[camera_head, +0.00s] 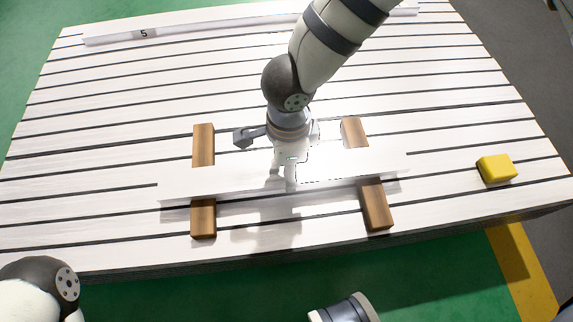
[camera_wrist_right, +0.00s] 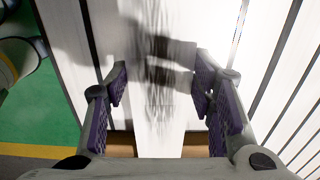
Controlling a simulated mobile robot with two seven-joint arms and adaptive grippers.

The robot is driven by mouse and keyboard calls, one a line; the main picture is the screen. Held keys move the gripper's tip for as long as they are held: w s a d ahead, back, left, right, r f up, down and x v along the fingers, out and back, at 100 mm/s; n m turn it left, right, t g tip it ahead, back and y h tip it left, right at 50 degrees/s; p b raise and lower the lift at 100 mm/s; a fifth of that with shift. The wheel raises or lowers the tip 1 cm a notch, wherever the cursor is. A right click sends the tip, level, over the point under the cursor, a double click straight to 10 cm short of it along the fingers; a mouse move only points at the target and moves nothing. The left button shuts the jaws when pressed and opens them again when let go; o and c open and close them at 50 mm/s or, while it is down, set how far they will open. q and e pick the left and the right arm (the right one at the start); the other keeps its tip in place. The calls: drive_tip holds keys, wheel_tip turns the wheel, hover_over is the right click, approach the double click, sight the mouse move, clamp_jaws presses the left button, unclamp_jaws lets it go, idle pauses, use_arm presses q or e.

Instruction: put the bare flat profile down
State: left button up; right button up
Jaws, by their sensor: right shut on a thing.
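The bare flat profile (camera_head: 225,182) is a long pale strip in the head view, lying crosswise over the two wooden blocks, the left block (camera_head: 203,216) and the right block (camera_head: 376,208). Both blocks show in front of and behind it. I cannot tell whether it touches them or hangs just above. My right gripper (camera_head: 283,178) reaches down from above and is shut on the profile near its middle. In the right wrist view the profile (camera_wrist_right: 160,120) runs between the purple-padded fingers of this gripper (camera_wrist_right: 160,88). My left gripper is not in view.
The slotted white table (camera_head: 450,100) is mostly clear. A yellow block (camera_head: 496,168) sits near its right front edge. A long pale bar marked 5 (camera_head: 200,30) lies along the back. Green floor (camera_head: 200,295) shows beyond the front edge.

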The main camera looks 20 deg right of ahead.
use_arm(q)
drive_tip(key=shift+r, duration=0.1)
use_arm(e)
drive_tip(key=shift+r, duration=0.2)
drive_tip(key=shift+f, duration=0.5)
drive_tip(key=o, duration=1.6)
drive_tip(key=shift+c, duration=0.2)
use_arm(q)
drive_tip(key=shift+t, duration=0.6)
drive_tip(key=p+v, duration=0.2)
drive_tip(key=p, duration=0.1)
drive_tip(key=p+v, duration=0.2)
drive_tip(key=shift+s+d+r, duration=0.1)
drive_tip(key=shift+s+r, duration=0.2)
use_arm(e)
wheel_tip(320, 180, up, 13)
